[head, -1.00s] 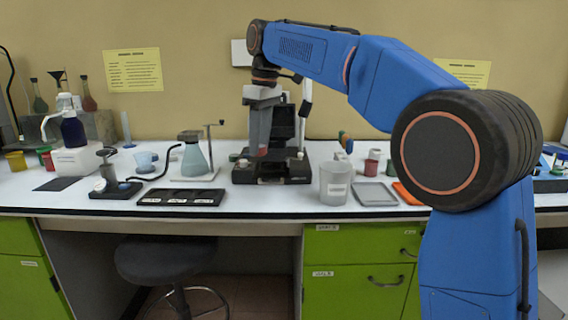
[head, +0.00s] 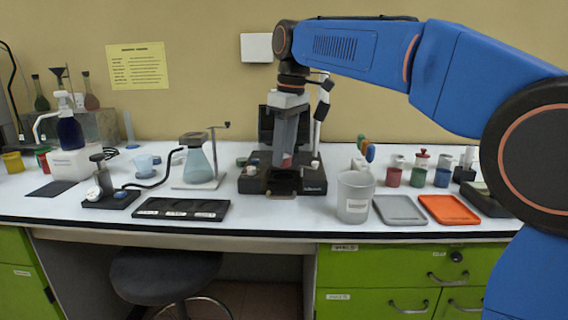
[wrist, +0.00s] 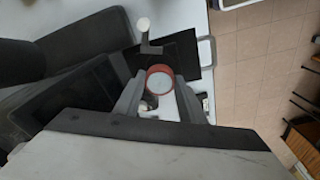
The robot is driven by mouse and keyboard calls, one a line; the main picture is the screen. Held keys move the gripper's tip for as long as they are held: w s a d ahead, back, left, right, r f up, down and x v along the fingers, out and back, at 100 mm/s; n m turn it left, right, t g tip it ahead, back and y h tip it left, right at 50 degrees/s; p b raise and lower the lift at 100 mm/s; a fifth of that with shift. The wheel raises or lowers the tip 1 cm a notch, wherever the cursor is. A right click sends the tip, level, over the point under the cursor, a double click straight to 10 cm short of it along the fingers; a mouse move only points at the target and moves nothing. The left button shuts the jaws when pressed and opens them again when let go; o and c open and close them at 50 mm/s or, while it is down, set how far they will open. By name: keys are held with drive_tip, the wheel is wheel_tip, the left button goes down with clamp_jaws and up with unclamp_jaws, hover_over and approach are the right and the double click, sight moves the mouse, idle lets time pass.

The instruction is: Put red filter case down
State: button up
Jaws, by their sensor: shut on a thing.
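My gripper (head: 287,152) hangs pointing down over the black bench instrument (head: 312,180) in the middle of the head view. In the wrist view, my gripper (wrist: 160,90) is shut on the red filter case (wrist: 152,73), a round red-rimmed piece with a pale inside, held between the fingertips. In the head view only a small reddish patch of the red filter case (head: 287,161) shows at the fingertips. I cannot tell whether it touches the instrument below.
Left of the instrument are a black compartment tray (head: 182,216) and a conical flask (head: 197,165). To the right stand a grey beaker (head: 354,200), a grey tray (head: 400,210), an orange tray (head: 448,209) and several small coloured jars. A stool (head: 163,272) is below the bench.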

sight(285, 156)
drive_tip(key=shift+f, duration=1.65)
drive_tip(key=shift+s+f, duration=0.1)
drive_tip(key=shift+f, duration=0.6)
drive_tip(key=o, duration=0.7)
drive_tip(key=shift+o, duration=0.2)
wheel_tip(285, 156, up, 13)
drive_tip(key=d, duration=0.1)
drive_tip(key=shift+s+r, duration=0.15)
drive_tip(key=shift+s, duration=0.1)
drive_tip(key=shift+d, duration=0.1)
